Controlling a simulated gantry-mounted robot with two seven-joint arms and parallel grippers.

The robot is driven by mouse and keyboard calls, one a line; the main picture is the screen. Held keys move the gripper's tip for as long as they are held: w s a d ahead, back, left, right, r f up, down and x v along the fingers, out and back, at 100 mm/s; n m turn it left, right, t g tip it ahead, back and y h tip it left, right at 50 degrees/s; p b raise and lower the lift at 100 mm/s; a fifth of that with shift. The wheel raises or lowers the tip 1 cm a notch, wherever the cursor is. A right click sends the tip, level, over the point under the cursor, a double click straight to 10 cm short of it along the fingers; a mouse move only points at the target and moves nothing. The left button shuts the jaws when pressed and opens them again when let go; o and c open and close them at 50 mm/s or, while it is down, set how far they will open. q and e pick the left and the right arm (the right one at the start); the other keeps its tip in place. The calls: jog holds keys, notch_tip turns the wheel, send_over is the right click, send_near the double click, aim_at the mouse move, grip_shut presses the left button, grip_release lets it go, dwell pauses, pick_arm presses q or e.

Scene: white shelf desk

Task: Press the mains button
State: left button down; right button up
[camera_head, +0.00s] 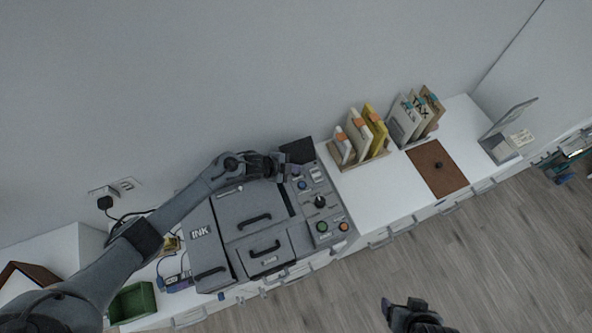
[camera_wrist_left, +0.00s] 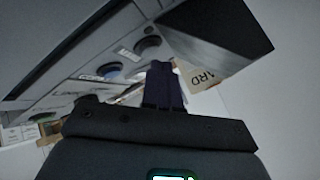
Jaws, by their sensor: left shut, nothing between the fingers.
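A grey machine (camera_head: 230,213) marked INK stands on the white desk. Its control panel at the right end carries a green button (camera_head: 322,227), an orange button (camera_head: 344,227), a black knob (camera_head: 320,202) and a blue button (camera_head: 302,185). I cannot read which one is the mains button. My left gripper (camera_head: 284,168) is shut and empty at the panel's back end. In the left wrist view its dark fingertips (camera_wrist_left: 164,78) are near a round dark button (camera_wrist_left: 148,46); I cannot tell whether they touch anything. My right gripper (camera_head: 408,312) is over the floor; its jaws are unclear.
A black panel (camera_head: 297,151) stands behind the controls. File holders (camera_head: 369,133) and a brown board (camera_head: 437,168) are on the desk to the right. A green box (camera_head: 132,301) and a wall socket with a black plug (camera_head: 105,203) are at left.

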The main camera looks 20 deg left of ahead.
aim_at(294, 174)
pick_arm(q)
jog(key=shift+f, duration=0.1)
dwell(0.3)
jog(key=shift+f+b, duration=0.4)
jog(key=shift+r, duration=0.1)
jog(key=shift+r+p, duration=0.4)
jog(key=shift+p, duration=0.05)
dwell(0.3)
notch_tip(294, 174, up, 6)
jog(key=p, duration=0.5)
